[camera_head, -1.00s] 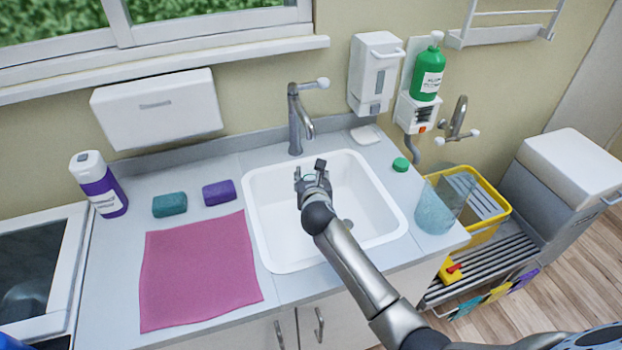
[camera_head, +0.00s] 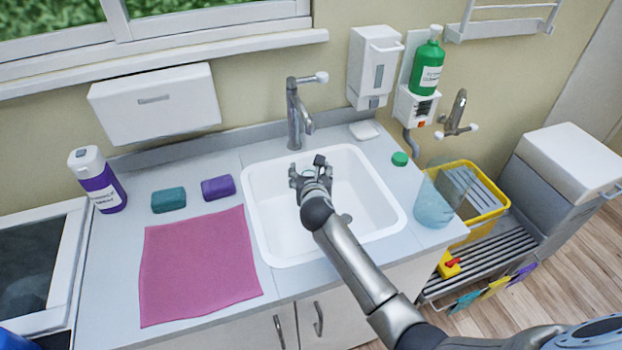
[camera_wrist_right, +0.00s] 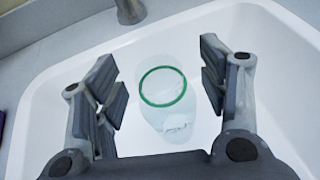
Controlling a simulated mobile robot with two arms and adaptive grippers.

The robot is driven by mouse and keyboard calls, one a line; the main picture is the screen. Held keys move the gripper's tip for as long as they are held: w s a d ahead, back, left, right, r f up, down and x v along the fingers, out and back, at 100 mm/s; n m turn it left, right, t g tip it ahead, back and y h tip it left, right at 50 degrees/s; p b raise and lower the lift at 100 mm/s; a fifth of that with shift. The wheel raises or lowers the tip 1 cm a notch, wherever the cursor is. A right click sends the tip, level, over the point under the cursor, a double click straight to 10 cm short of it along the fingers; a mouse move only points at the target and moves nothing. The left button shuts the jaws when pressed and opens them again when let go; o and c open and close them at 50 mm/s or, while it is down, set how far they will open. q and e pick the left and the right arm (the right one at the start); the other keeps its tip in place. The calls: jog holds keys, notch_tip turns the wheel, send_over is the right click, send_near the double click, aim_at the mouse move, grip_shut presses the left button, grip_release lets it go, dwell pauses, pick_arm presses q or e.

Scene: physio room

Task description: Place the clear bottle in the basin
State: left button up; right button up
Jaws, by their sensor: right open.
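The clear bottle (camera_wrist_right: 166,100) shows in the right wrist view inside the white basin (camera_wrist_right: 48,110), its green-ringed mouth toward the camera. My right gripper (camera_wrist_right: 160,82) is open, with one finger on each side of the bottle and gaps between. In the head view my right gripper (camera_head: 308,172) is over the left part of the basin (camera_head: 375,212), and the arm and gripper hide the bottle. I cannot tell whether the bottle's base touches the basin floor. My left gripper is not in view.
A faucet (camera_head: 294,115) stands behind the basin. A clear bluish container (camera_head: 434,208) and a green cap (camera_head: 399,159) are on the counter to the right. A pink cloth (camera_head: 198,268), two sponges (camera_head: 169,200) and a purple-labelled bottle (camera_head: 98,182) lie or stand to the left.

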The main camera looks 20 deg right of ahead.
jog(key=v, duration=1.2)
